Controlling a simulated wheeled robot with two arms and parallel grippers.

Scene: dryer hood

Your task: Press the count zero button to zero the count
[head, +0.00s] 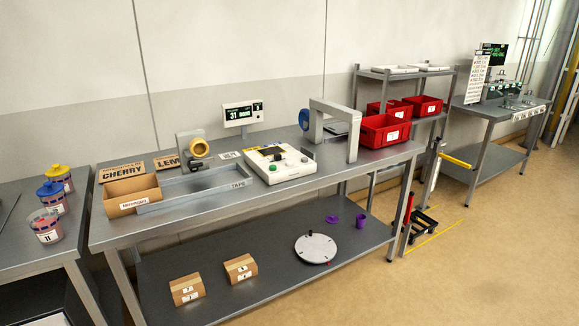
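A white control box (262,173) lies on the middle steel bench. Its top carries a dark round knob, a green button (272,168) and other small parts. I cannot read labels on it, so I cannot tell which part is the count zero button. Behind the box, a white display (230,113) on a stand shows green digits that look like 31 and a word too small to read surely. Neither of my grippers is in view.
A grey tray (210,186), an open cardboard box (120,197) and a tape-like device (192,148) stand left of the control box. A grey arch (353,140) and a red bin (375,141) stand to its right. Open floor lies at front right.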

